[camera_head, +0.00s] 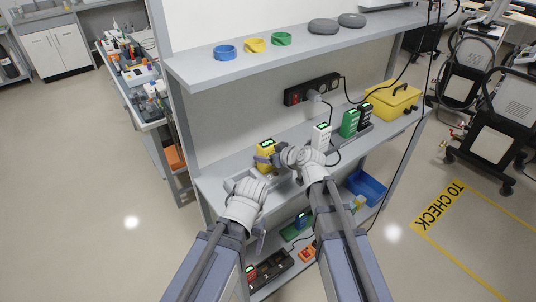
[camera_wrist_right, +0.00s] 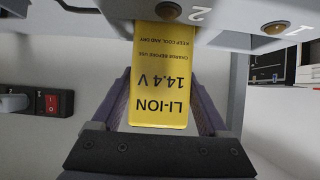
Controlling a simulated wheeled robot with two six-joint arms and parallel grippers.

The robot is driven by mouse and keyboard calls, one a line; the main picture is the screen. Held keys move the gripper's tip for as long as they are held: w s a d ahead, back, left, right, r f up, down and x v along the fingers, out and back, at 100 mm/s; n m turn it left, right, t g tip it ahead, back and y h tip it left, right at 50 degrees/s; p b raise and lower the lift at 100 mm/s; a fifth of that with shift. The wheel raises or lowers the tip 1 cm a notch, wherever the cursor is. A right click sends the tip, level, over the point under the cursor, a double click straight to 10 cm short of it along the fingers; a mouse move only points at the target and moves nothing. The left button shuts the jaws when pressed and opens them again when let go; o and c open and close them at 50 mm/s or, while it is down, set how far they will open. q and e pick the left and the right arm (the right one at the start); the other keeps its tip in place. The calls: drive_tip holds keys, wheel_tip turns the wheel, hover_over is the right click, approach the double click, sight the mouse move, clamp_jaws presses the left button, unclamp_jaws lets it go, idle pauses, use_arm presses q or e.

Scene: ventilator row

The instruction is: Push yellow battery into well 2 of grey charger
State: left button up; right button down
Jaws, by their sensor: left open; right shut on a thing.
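The yellow battery (camera_head: 266,147) stands over the workbench at the shelf unit in the head view. My right gripper (camera_head: 271,160) is shut on it. In the right wrist view the battery (camera_wrist_right: 160,85) sits between both fingers, its printing upside down. Its far end meets the grey charger (camera_wrist_right: 240,14) beside the mark 2; how deep it sits in the well cannot be told. The mark 1 lies further right. In the head view my arms hide most of the charger. My left gripper (camera_head: 258,180) is open and empty, lower and just in front of the right one.
A white battery (camera_head: 321,136), a green battery (camera_head: 349,123) and a black one (camera_head: 365,115) stand to the right. A power strip (camera_head: 312,89) is on the back panel. A yellow case (camera_head: 393,100) sits at the bench's right end. A shelf (camera_head: 300,48) runs above.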

drive_tip(key=shift+f+b, duration=0.6)
drive_tip(key=shift+f, duration=0.1)
drive_tip(key=shift+r, duration=0.1)
idle(0.5)
unclamp_jaws()
drive_tip(key=p+v, duration=0.4)
drive_tip(key=v, duration=0.3)
drive_tip(key=shift+s+d, duration=0.2)
drive_tip(key=shift+s, duration=0.1)
drive_tip(key=shift+w+r, duration=0.1)
